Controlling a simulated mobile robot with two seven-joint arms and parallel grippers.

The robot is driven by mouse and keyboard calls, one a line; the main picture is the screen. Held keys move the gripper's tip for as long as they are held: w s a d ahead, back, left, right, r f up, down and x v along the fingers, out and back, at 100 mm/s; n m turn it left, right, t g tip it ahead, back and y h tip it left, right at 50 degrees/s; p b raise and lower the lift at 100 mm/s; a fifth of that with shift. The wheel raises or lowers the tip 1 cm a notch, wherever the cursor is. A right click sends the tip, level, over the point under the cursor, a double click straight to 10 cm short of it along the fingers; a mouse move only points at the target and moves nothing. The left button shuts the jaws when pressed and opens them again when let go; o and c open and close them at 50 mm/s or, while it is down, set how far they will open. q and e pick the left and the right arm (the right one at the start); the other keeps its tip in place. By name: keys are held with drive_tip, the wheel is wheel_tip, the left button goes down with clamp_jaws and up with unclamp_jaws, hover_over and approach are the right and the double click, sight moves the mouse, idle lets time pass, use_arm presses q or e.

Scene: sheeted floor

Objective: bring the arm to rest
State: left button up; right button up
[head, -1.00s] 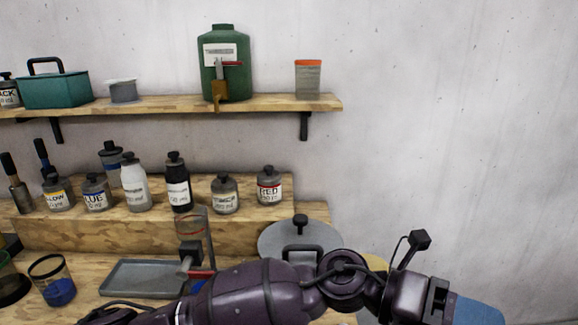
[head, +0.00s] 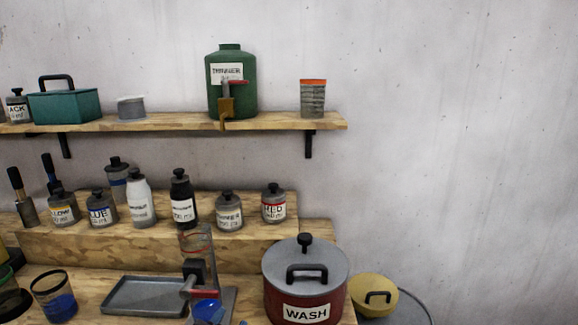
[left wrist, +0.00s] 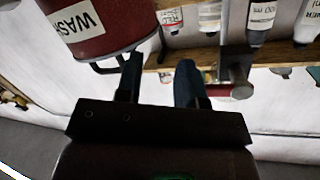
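My left gripper (left wrist: 158,85) shows in the left wrist view, its two dark fingers apart with a gap between them and nothing held. The picture there is upside down, with the red WASH pot (left wrist: 105,25) and the bench edge beyond the fingers. No part of my arms shows in the head view now. My right gripper is in neither view.
In the head view the WASH pot (head: 305,290) stands at the bench's right end, beside a tan lid (head: 373,290). A dispenser stand (head: 228,300), grey tray (head: 145,297) and cup (head: 55,303) are to its left. Bottles (head: 182,205) line the step. The right wall is clear.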

use_arm(q)
drive_tip(key=s+a+f+n+g+y, duration=0.35)
drive_tip(key=s+a+f+g, duration=0.25)
drive_tip(key=s+a+f, duration=0.35)
drive_tip(key=s+a+f+n+g, duration=0.2)
drive_tip(key=s+a+f+g, duration=0.15)
drive_tip(key=s, duration=0.45)
drive_tip(key=s+a+f+n+g, duration=0.2)
drive_tip(key=s+a+g, duration=0.15)
drive_tip(key=s, duration=0.35)
drive_tip(key=w+f+m+t, duration=0.1)
drive_tip(key=w+f+t, duration=0.6)
drive_tip(key=f, duration=0.3)
drive_tip(key=shift+a+f+t, duration=0.2)
drive_tip(key=shift+f+t, duration=0.05)
drive_tip(key=shift+t, duration=0.55)
